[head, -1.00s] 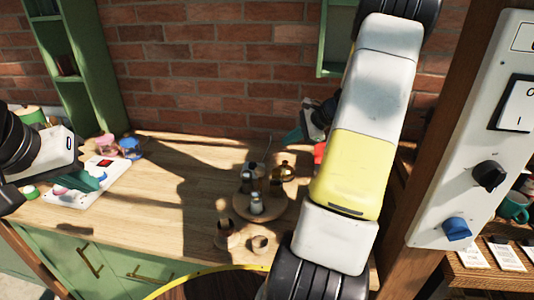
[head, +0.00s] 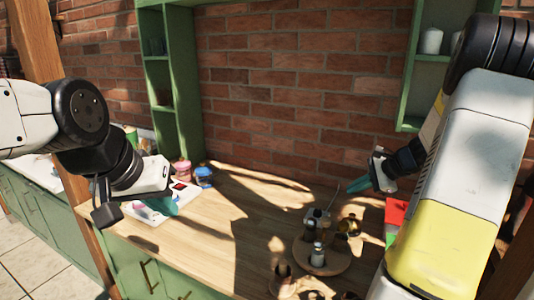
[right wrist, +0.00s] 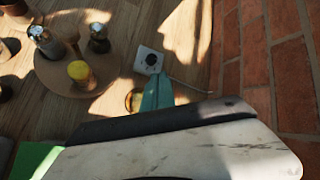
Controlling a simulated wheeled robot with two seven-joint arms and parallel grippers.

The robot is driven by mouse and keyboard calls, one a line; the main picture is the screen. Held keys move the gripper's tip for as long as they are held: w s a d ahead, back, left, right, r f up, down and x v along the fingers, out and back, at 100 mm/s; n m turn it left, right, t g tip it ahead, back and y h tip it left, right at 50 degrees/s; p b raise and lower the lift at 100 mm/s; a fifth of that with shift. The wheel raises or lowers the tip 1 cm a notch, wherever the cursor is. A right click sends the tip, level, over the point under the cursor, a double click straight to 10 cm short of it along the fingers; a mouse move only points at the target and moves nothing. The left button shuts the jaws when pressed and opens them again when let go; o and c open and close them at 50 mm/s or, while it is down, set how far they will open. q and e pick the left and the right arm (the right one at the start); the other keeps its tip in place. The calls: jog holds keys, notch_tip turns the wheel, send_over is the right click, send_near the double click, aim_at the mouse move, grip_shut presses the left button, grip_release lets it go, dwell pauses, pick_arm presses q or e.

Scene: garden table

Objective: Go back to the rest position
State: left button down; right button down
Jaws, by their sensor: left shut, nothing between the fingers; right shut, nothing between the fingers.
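My left gripper (head: 163,207) is at the left of the head view, above a white board (head: 146,219) near the counter's front left. Its teal fingers are shut and empty. My right gripper (head: 358,185) is at the right of the head view, near the brick wall and above the back of the counter. Its teal fingers are shut with nothing in them. They also show in the right wrist view (right wrist: 157,94), close to a small white device with a dark knob (right wrist: 148,60). My right arm hides the counter's right end in the head view.
The wooden counter (head: 205,241) holds a round wooden tray (head: 336,266) with several small bottles. A pink jar (head: 181,171) and a blue jar (head: 204,176) stand at the back left. A red thing (head: 396,211) is beside my right arm. Green shelves (head: 158,110) flank the brick wall. The counter's middle is clear.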

jog(key=s+a+r+n+g, duration=0.1)
jog(key=s+a+r+n, duration=0.3)
jog(key=a+r, duration=0.3)
jog(key=s+a+r+n+h, duration=0.1)
jog(key=s+a+r+n, duration=0.2)
jog(key=s+a+n, duration=0.3)
jog(key=s+a+r+n+h, duration=0.2)
jog(key=s+a+n, duration=0.5)
jog(key=s, duration=0.7)
jog(key=shift+s+r+n+t+h, duration=0.15)
jog(key=shift+r+n+t+h, duration=0.15)
jog(key=shift+r+n, duration=0.5)
jog(key=shift+r, duration=0.1)
